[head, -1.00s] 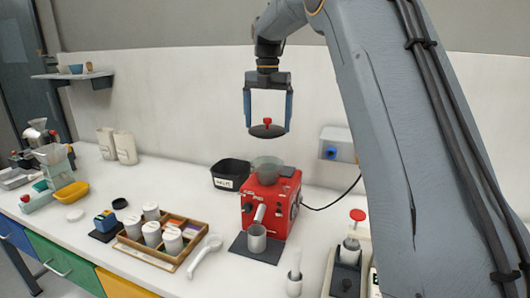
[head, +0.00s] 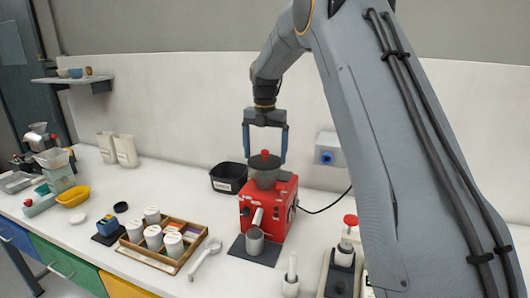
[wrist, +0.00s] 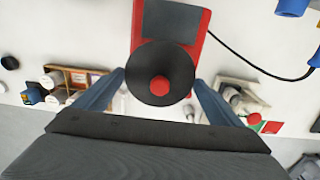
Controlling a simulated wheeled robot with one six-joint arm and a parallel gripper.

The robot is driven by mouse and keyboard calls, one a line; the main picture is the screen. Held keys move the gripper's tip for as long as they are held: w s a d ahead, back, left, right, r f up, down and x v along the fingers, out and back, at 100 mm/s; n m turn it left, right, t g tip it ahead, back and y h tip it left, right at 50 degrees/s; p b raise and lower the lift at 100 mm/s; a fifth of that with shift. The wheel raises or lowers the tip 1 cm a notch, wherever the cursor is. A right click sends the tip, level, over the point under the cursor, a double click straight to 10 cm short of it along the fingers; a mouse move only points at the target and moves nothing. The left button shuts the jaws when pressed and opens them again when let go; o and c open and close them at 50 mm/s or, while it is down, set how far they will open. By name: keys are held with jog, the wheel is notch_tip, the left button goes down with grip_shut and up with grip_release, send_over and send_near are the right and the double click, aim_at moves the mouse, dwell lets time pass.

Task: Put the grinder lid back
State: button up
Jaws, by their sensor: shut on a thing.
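The grinder lid is a dark round disc (head: 256,161) with a red knob (head: 264,153). It sits at the top of the hopper (head: 264,179) of the red grinder (head: 283,199). My gripper (head: 265,159) is shut on the lid, with one blue finger at each side of its rim. In the wrist view the lid (wrist: 160,60) covers the hopper mouth, and its knob (wrist: 160,86) faces me. I cannot tell whether the lid rests fully on the rim or hovers just above it.
A black bin (head: 229,177) stands behind and left of the grinder. A metal cup (head: 255,241) stands in front of it. A wooden tray of white canisters (head: 143,252) is to the left. A tamper-like tool with a red knob (head: 350,220) is to the right. A cable runs behind the grinder.

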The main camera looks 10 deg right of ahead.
aim_at(265, 151)
jog(key=shift+f, duration=0.6)
jog(key=o, duration=0.8)
jog(key=shift+o, duration=0.2)
jog(key=shift+r, duration=0.6)
notch_tip(265, 151, up, 12)
jog(key=b, duration=0.5)
